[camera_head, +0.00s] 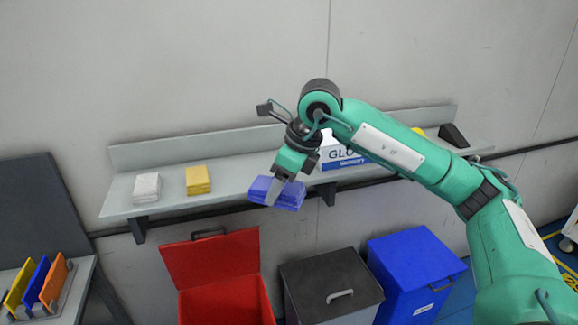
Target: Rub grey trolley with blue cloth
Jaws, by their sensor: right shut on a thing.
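The blue cloth (287,194), a folded stack, is held in my right gripper (278,188), which is shut on it. The gripper reaches in from the right and points down, in front of the shelf's front edge. The cloth appears raised, overlapping the shelf edge in the picture; whether it touches the shelf I cannot tell. My left gripper is not in view. No grey trolley can be made out for certain; a grey table (84,277) with a dark upright panel stands at the lower left.
The wall shelf (168,204) holds a white cloth stack (146,187), a yellow cloth stack (198,180) and a glove box (340,154). Below are an open red bin (212,258), a black-lidded bin (331,284) and a blue bin (416,258). Coloured boards (38,281) stand in a rack on the table.

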